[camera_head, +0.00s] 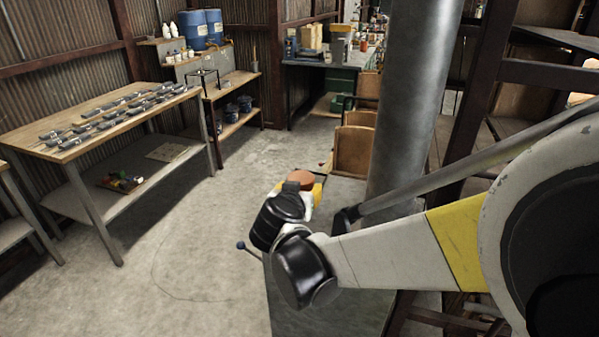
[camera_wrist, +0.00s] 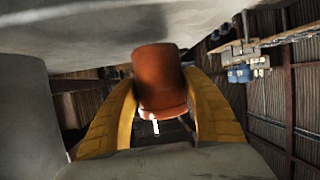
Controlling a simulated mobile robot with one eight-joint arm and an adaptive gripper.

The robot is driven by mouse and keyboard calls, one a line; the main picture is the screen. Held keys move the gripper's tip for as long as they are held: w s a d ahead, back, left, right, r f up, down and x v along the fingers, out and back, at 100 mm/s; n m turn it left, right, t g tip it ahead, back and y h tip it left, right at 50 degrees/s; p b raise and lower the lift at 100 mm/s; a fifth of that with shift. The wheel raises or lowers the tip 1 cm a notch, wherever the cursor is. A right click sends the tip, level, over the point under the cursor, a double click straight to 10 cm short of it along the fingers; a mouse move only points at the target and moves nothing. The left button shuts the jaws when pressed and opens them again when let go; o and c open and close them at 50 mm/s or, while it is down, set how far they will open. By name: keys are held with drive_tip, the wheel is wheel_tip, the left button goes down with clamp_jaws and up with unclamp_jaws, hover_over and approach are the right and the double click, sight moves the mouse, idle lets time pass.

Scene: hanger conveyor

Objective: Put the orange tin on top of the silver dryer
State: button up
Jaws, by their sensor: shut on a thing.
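The orange tin (camera_wrist: 160,80) is between the two yellow fingers of my gripper (camera_wrist: 161,100) in the wrist view, and the fingers are shut on it. In the head view the top of the tin (camera_head: 300,177) shows just beyond the black wrist parts. The gripper (camera_head: 316,190) is mostly hidden there behind my wrist. I see no thing that I can name for sure as the silver dryer. A grey flat-sided body (camera_head: 325,312) with a small lever lies below my wrist, partly hidden by my arm.
A wooden workbench (camera_head: 95,125) with several metal parts stands at the left. Shelves with blue drums (camera_head: 197,30) are at the back. A thick grey upright cylinder (camera_head: 415,90) stands close right of my gripper. Open concrete floor (camera_head: 190,235) lies to the left.

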drive_tip(key=shift+w+f, duration=0.1)
drive_tip(key=shift+f, duration=0.6)
drive_tip(key=shift+f, duration=0.15)
drive_tip(key=o, duration=1.4)
